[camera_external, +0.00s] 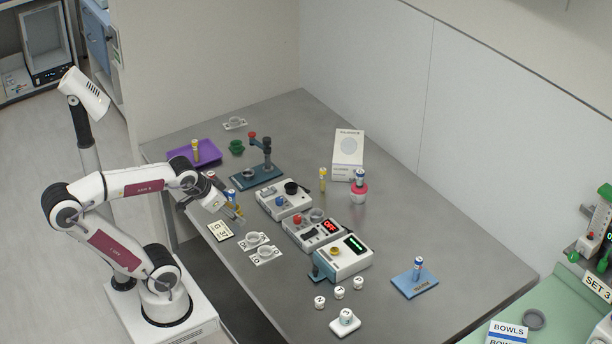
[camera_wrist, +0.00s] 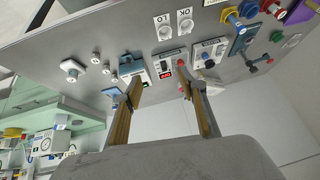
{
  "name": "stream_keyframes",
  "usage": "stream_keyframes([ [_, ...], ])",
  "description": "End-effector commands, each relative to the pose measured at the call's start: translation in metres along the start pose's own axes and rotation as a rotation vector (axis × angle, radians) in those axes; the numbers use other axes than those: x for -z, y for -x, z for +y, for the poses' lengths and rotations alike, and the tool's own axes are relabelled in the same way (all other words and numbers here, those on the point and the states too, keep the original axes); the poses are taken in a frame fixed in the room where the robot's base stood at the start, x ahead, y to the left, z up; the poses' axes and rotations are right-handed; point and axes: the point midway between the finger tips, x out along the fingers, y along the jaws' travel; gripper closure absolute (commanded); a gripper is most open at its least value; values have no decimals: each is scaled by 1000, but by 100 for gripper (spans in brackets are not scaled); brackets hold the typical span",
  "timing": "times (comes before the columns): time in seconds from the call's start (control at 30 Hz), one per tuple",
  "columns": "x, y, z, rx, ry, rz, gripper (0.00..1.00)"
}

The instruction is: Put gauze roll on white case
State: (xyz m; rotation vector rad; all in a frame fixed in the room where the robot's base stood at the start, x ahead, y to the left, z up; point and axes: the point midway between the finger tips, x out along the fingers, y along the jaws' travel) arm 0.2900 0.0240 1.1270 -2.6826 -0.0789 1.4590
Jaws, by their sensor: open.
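Several small white rolls with dark markings stand near the table's front edge; they look like the gauze rolls, such as one roll (camera_external: 339,292). They also show in the wrist view (camera_wrist: 96,55). Another small white roll (camera_external: 346,314) sits on a low white block (camera_external: 344,325), which may be the white case. The block also appears in the wrist view (camera_wrist: 72,68). I cannot tell for certain which things are the named ones. My gripper (camera_external: 238,214) is open and empty above the table's left edge, apart from the rolls. Its fingers show spread in the wrist view (camera_wrist: 159,82).
Three white instrument boxes, one being (camera_external: 343,258), stand mid-table between my gripper and the rolls. Two white plates with cups (camera_external: 265,254) lie beside them. A blue pad with a vial (camera_external: 418,264) lies right. A purple tray (camera_external: 194,153) is behind. The right-hand tabletop is largely clear.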

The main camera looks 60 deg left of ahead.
Motion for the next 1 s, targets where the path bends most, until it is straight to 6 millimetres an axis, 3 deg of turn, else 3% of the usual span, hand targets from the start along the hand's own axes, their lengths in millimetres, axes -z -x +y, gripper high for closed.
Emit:
stream_keyframes([
  [0.1,-26,10,13,-47,29,-43,58],
  [0.3,-45,16,25,-88,47,-81,58],
  [1.0,-46,16,25,-90,48,-83,58],
])
